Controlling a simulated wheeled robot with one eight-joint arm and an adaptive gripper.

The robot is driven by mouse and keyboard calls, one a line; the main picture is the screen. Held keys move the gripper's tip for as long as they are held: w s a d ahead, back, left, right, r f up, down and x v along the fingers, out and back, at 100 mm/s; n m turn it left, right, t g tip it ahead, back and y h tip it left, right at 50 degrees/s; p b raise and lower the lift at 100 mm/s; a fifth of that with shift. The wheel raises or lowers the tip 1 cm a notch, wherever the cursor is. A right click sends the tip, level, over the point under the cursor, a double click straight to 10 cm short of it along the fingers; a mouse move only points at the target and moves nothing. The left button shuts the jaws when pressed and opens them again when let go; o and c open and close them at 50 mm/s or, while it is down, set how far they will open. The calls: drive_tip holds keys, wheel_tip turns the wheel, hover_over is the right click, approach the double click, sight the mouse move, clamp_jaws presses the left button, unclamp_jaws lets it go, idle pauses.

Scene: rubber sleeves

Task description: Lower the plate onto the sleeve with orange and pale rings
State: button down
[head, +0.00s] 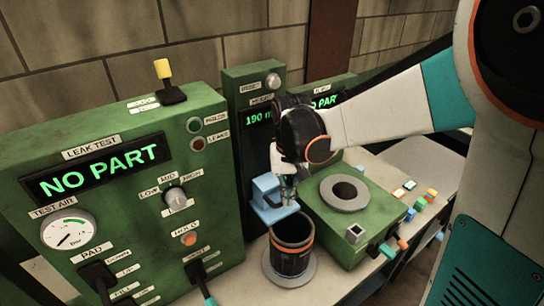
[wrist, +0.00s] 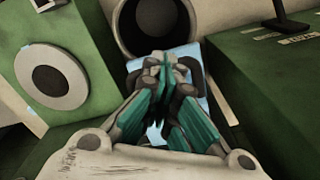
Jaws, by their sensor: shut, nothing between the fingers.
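A dark upright sleeve (head: 291,258) with an orange band and thin pale marking stands on a round grey base in the head view. Its open top (wrist: 153,22) faces up and shows at the top of the wrist view. A blue plate-like piece (head: 266,190) is at the green column just behind and above the sleeve. It also shows behind my fingers in the wrist view (wrist: 190,57). My gripper (head: 289,195) is shut and empty, right at the blue piece; its fingertips (wrist: 160,70) overlap it. I cannot tell whether they touch. The fingers hide part of the blue piece.
A green leak test panel (head: 130,215) reading NO PART, with knobs and levers, stands left. A green box (head: 372,228) with a grey ring (head: 345,193) around a dark hole stands right of the sleeve. Small coloured blocks (head: 420,202) lie beyond it. The bench front is clear.

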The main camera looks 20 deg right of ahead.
idle(0.3)
wheel_tip(320, 180, up, 8)
drive_tip(key=p, duration=0.5)
idle(0.5)
drive_tip(key=s+f+n+t+b, duration=0.2)
drive_tip(key=s+f+t+b, duration=0.5)
drive_tip(key=s+f+b, duration=0.6)
drive_tip(key=s+b, duration=0.2)
drive_tip(key=b, duration=0.4)
drive_tip(key=shift+f+b, duration=0.35)
drive_tip(key=shift+b, duration=0.05)
